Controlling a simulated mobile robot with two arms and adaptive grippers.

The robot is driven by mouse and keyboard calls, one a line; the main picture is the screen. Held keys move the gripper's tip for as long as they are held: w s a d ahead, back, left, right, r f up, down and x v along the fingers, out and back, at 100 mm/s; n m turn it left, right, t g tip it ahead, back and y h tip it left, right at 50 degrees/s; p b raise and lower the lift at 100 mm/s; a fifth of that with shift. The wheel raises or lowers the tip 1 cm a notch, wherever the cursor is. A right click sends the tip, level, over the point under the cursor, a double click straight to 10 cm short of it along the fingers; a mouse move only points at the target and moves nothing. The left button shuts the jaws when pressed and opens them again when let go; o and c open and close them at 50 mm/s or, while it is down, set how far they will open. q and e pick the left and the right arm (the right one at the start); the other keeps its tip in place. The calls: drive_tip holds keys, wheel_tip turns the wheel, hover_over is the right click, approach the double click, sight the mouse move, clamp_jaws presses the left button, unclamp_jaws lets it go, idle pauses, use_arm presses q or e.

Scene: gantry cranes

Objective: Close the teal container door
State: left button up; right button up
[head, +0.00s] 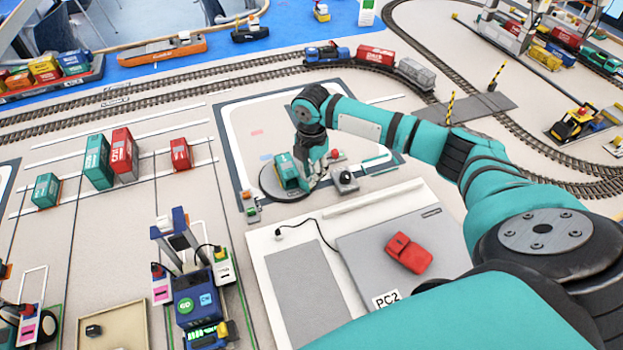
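A small teal container (287,172) stands on a dark round plate (268,190) near the middle of the head view. Its door cannot be made out clearly at this size. My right arm reaches in from the right, and its gripper (318,163) points down close beside the container's right side. I cannot tell whether it touches the container, nor whether its fingers are open or shut. My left gripper is not in view.
A grey control box (346,181) sits just right of the plate. More teal containers (98,162) and red containers (124,155) stand at left. Rail tracks (200,80) cross behind.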

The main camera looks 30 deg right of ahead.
sight(306, 184)
drive_tip(key=shift+f, duration=1.6)
